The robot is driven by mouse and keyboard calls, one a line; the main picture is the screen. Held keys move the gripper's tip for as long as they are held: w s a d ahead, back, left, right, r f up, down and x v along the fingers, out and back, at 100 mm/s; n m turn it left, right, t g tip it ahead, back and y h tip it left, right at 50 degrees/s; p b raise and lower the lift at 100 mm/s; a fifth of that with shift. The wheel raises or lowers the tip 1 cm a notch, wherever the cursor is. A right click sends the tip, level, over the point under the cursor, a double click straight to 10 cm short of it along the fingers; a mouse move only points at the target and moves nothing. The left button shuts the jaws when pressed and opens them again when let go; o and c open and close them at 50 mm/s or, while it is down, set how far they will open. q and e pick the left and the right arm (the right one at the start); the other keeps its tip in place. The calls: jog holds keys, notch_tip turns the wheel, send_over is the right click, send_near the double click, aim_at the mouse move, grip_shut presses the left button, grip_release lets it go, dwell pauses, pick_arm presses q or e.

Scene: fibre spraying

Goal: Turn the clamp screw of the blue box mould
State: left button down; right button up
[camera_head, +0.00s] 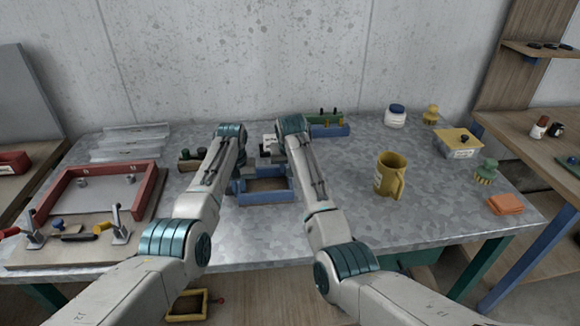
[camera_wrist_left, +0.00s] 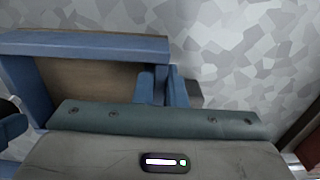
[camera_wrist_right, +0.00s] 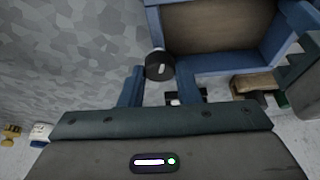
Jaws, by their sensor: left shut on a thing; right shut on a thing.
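The blue box mould (camera_head: 268,197) sits on the grey worktop between my two arms. It has blue walls and a brown floor, and shows in the left wrist view (camera_wrist_left: 100,45) and right wrist view (camera_wrist_right: 225,62). My left gripper (camera_head: 238,186) is at its left side; its fingers (camera_wrist_left: 161,88) are shut on part of the blue wall. The clamp screw's round black knob (camera_wrist_right: 160,66), with a white mark, stands at the mould's corner. My right gripper's fingers (camera_wrist_right: 161,92) are on either side of the knob, shut on it.
A yellow mug (camera_head: 386,174) stands to the right. A blue tray (camera_head: 330,130) with green-topped items is behind. A red frame mould (camera_head: 90,172) on a board is at the left. Worktop between the mould and mug is clear.

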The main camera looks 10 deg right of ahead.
jog(key=m+h, duration=0.1)
jog(key=m, duration=0.1)
jog(key=m+h, duration=0.1)
jog(key=m, duration=0.2)
jog(key=shift+a+m+g, duration=0.1)
jog(key=shift+m+g, duration=0.2)
jog(key=m+g+h, duration=0.1)
jog(key=m, duration=0.3)
jog(key=shift+a+m, duration=0.1)
jog(key=shift+m, duration=0.2)
jog(key=shift+w+h, duration=0.1)
jog(key=shift+h, duration=0.2)
jog(key=o, duration=1)
